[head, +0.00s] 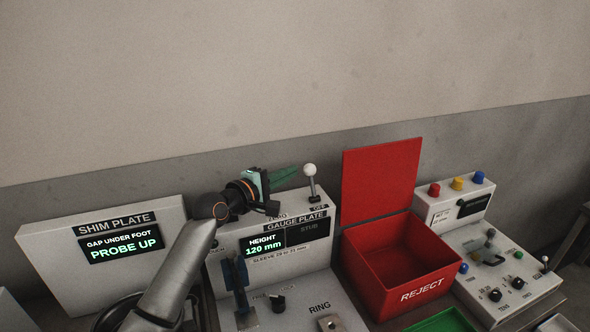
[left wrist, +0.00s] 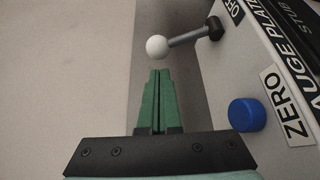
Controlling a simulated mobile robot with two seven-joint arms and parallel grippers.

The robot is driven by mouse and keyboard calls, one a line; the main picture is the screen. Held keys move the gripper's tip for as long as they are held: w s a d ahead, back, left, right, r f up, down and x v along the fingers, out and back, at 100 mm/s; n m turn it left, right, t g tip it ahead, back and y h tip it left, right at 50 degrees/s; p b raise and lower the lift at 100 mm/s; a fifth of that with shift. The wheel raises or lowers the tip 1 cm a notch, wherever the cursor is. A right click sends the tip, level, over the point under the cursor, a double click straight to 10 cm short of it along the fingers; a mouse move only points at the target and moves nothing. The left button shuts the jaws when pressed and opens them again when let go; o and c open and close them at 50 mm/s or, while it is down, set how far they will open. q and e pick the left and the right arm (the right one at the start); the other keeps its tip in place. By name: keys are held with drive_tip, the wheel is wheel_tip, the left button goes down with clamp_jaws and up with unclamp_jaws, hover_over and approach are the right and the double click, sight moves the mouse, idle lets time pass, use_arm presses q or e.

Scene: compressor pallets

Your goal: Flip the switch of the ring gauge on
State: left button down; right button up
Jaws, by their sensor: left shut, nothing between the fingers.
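A toggle lever with a white ball tip (head: 309,169) stands on top of the gauge plate box (head: 265,268). An OFF label sits by its base. The ball also shows in the left wrist view (left wrist: 157,46), on a grey shaft (left wrist: 187,38). My left gripper (head: 298,171) has green fingers, pressed together and empty. Its tips point at the ball from the left in the head view. In the left wrist view the fingertips (left wrist: 160,72) are just short of the ball, with a small gap seeming to remain. The box display reads HEIGHT 120 mm. My right gripper is not in view.
A blue ZERO button (left wrist: 247,114) is close beside the fingers. An open red REJECT bin (head: 400,265) stands right of the box. A shim plate box (head: 110,255) is at left, and a panel with coloured buttons (head: 457,200) at right. A wall is behind.

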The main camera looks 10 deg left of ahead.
use_arm(q)
drive_tip(key=shift+x, duration=1.35)
